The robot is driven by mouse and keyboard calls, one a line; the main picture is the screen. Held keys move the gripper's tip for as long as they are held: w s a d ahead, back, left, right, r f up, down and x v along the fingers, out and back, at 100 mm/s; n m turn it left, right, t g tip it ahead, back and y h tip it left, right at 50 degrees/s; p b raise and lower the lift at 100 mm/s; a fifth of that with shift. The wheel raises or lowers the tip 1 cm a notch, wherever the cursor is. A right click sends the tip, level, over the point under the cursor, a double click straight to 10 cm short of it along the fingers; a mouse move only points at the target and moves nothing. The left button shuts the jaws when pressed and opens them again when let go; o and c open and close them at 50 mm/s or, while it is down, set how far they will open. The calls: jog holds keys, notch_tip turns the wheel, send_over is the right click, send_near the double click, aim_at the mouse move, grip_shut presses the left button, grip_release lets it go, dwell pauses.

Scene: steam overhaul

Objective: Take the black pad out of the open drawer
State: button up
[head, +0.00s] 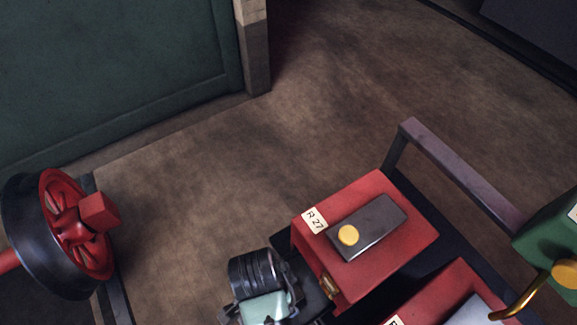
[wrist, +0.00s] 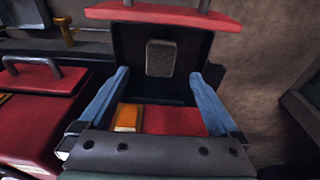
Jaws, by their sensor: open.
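A dark, rounded rectangular pad (wrist: 161,58) lies in the open drawer (wrist: 128,42), against its dark inner face, in the wrist view. The drawer has a red edge with a handle at the top of that view. My gripper (wrist: 160,76) is open, with its two blue fingers apart on the left and right of the pad in the picture. Nothing is held between them. I cannot tell how far the fingertips are from the pad. In the head view, my wrist stands beside the red box labelled R 27 (head: 365,228) and hides most of the drawer and the pad.
A dark plate with a yellow knob (head: 370,227) lies on the red box. A second red box (head: 440,300) stands at lower right, near a green block (head: 550,235) and a grey rail (head: 465,180). A red and black wheel (head: 55,235) is at left. Brown floor is clear behind.

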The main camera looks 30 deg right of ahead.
jog(key=f, duration=0.2)
jog(key=d+f, duration=0.1)
jog(key=f, duration=0.2)
jog(key=f+b, duration=0.1)
jog(key=f, duration=0.2)
jog(key=shift+d+f, duration=0.25)
jog(key=shift+d, duration=0.1)
grip_shut()
